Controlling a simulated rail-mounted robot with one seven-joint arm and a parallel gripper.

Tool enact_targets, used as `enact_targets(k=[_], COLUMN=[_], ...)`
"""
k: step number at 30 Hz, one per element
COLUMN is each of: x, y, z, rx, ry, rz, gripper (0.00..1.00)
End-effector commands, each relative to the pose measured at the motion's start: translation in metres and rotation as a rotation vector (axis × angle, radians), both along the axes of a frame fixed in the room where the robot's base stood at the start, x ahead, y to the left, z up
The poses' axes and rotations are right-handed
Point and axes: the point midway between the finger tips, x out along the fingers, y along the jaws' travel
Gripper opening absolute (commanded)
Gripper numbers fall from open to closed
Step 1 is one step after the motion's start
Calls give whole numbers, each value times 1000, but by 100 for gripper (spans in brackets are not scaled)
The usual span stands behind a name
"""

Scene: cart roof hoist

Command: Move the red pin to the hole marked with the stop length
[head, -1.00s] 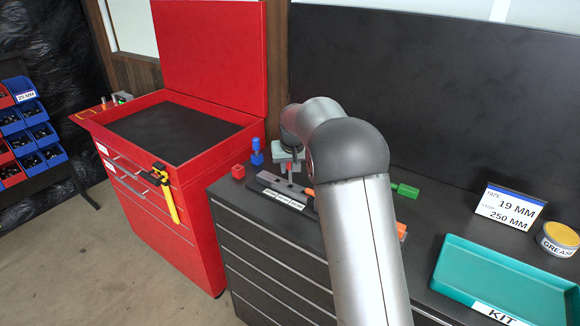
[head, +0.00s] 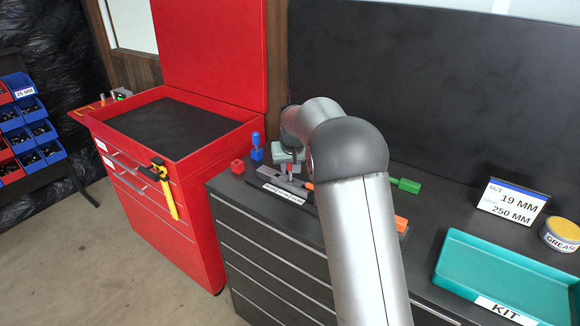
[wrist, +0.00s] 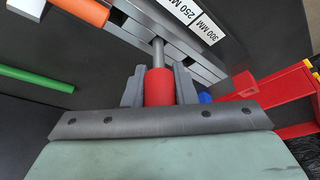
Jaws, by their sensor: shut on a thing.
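My gripper (wrist: 159,88) is shut on the red pin (wrist: 159,86), with one grey finger on each side of its red grip. The pin's thin metal shaft (wrist: 158,52) points to the grey stop bar (wrist: 190,62). I cannot tell whether its tip is in a hole or just above the bar. Labels reading 250 MM (wrist: 182,9) and 300 MM (wrist: 209,29) lie along the bar close to the shaft. In the head view the labelled bar (head: 268,174) lies on the dark cabinet, partly hidden by my arm. The card (head: 511,203) reads size 19 MM, stop 250 MM.
A blue piece (head: 256,146) and a red block (head: 238,166) stand left of the bar. An orange-ended part (wrist: 82,10) and a green handle (wrist: 36,79) lie nearby. A teal kit tray (head: 505,275) and grease tin (head: 560,236) are at right. The red tool chest (head: 175,130) stands left.

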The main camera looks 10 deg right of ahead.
Motion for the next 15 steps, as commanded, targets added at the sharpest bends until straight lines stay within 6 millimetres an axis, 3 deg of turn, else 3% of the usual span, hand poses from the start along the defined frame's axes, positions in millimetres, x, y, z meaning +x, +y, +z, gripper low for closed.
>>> enact_targets(k=[15], x=[0], y=[0], z=[-14], rx=[0], ry=[1], rz=[0], gripper=[0])
